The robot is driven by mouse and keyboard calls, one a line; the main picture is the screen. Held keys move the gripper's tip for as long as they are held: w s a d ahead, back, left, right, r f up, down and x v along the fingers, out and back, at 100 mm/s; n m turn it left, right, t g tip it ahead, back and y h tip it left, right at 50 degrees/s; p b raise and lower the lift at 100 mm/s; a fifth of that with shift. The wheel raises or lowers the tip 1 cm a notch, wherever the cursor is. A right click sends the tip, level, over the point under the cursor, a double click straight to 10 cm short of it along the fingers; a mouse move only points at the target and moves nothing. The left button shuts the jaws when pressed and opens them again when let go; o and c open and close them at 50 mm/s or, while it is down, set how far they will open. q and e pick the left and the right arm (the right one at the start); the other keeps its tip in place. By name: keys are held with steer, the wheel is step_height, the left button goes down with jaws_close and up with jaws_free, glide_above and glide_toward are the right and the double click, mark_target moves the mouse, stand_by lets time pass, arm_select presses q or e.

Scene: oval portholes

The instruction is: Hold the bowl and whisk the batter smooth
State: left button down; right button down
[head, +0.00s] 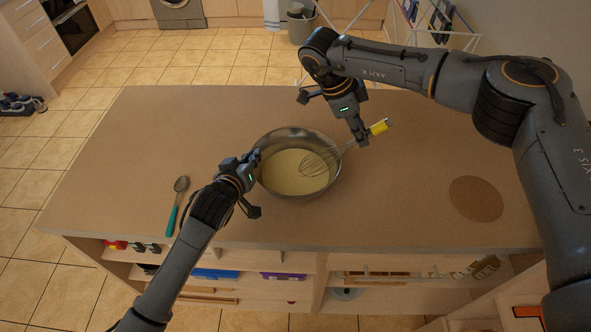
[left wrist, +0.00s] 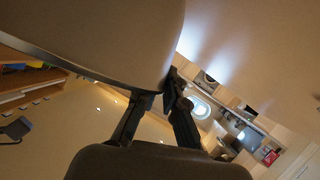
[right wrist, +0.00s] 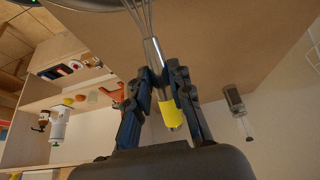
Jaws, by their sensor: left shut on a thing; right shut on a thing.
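A metal bowl (head: 318,191) of pale yellow batter (head: 285,177) stands on the counter. My left gripper (head: 254,163) is shut on the bowl's left rim; the bowl's outer wall fills much of the left wrist view (left wrist: 110,35). My right gripper (head: 361,138) is shut on the handle of a wire whisk (head: 318,163) with a yellow end. The whisk is tilted, its wires over and partly in the batter at the bowl's right side. The right wrist view shows the fingers around the metal handle, with the yellow end (right wrist: 171,113) below them.
A spoon with a teal handle (head: 172,220) lies on the counter (head: 130,150) left of the bowl. A round brown disc (head: 476,198) lies at the right. Open shelves (head: 300,262) with several items are under the front edge. The counter's back left is clear.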

steer(key=shift+a, duration=1)
steer(key=shift+d, duration=0.1)
steer(key=d+r, duration=0.9)
steer(key=r, duration=0.1)
steer(key=shift+s+r, duration=0.25)
steer(key=shift+r, duration=0.05)
stand_by(0.5)
step_height(320, 180, up, 4)
stand_by(0.6)
